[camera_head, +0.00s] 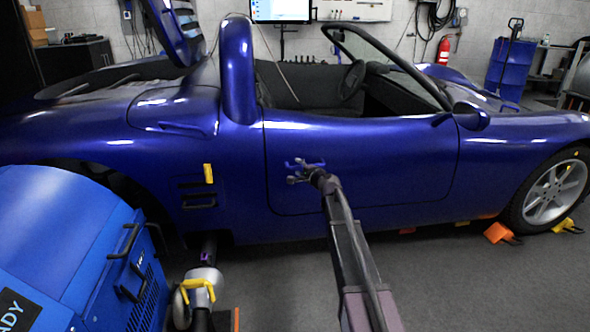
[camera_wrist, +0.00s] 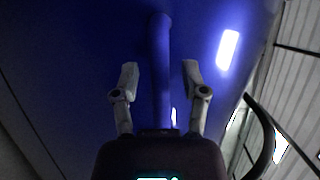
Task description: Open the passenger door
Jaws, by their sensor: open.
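The blue car's door (camera_head: 390,165) sits flush with the body in the head view, its seam lines visible. A blue handle (camera_head: 290,164) is on the door's upper left part, partly hidden by my gripper (camera_head: 306,172). In the wrist view the handle (camera_wrist: 160,65) shows as a bar running between the two fingers of my gripper (camera_wrist: 160,82). The fingers are open, one on each side of the bar, with a gap visible on both sides. I cannot tell how deep the bar lies between the fingers.
A large blue machine (camera_head: 70,250) stands at the lower left, with a yellow-handled unit (camera_head: 200,290) beside it. Orange and yellow wheel chocks (camera_head: 500,233) lie by the front wheel (camera_head: 553,190). The grey floor (camera_head: 480,285) at the right front is clear.

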